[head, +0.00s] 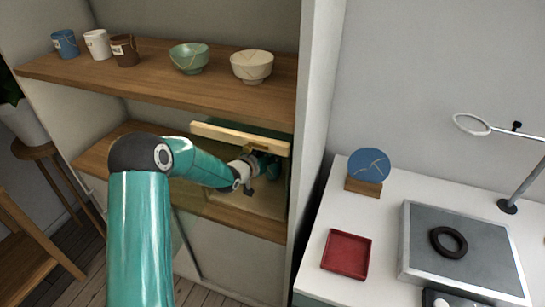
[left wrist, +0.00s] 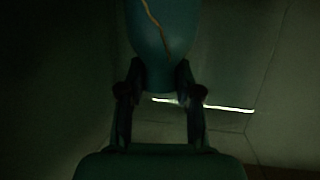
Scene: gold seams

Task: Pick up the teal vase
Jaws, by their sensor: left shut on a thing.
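The teal vase (left wrist: 165,45) shows in the dark left wrist view, with a gold seam running down its side. My left gripper (left wrist: 159,75) is shut on it, one finger on each side of its lower part. In the head view my left arm reaches into the lower shelf compartment, and the gripper (head: 262,166) is at its right end, in shadow. There the vase is too dark and covered to make out clearly. My right gripper is in neither view.
A pale wooden rail (head: 240,138) crosses just above my left gripper. A white side panel (head: 312,140) borders the compartment. The white counter (head: 318,268) holds a red tray (head: 346,254) and a blue disc (head: 369,164).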

